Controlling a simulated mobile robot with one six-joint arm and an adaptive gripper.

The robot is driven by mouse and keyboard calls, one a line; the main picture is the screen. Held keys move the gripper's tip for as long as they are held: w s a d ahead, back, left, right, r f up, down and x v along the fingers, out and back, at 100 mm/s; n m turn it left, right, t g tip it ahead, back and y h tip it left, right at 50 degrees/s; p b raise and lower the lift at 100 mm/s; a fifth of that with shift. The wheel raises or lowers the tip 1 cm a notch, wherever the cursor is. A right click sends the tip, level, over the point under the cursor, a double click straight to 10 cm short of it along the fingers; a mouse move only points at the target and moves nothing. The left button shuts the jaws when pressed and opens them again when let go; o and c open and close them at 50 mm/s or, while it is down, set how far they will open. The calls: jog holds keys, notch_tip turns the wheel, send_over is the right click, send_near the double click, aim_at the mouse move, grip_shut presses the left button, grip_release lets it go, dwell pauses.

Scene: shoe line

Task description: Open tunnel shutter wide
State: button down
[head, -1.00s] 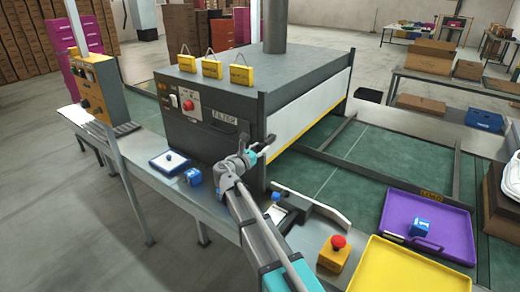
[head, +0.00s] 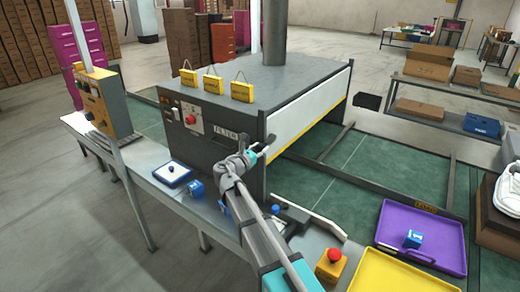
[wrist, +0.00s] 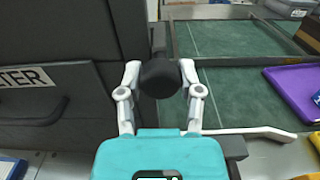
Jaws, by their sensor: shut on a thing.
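The tunnel (head: 250,85) is a large dark grey box across the green conveyor. Its shutter (head: 312,105) is a white panel with a yellow lower edge on the right-hand side, hanging above the belt. My gripper (head: 264,146) is at the tunnel's near right corner, by the shutter's near end. In the wrist view my gripper (wrist: 160,78) is shut on a dark round handle (wrist: 160,79), one finger on each side. How the handle joins the shutter is hidden.
A purple tray (head: 385,238) with a blue block and a yellow tray (head: 375,280) lie at the right. A red-topped button box (head: 331,264) stands near my arm. A control post (head: 104,100) stands left. The green belt (head: 335,185) beyond the shutter is clear.

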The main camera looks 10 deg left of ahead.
jog(key=shift+c, duration=1.2)
grip_release()
jog(key=shift+s, duration=0.1)
jog(key=v, duration=1.2)
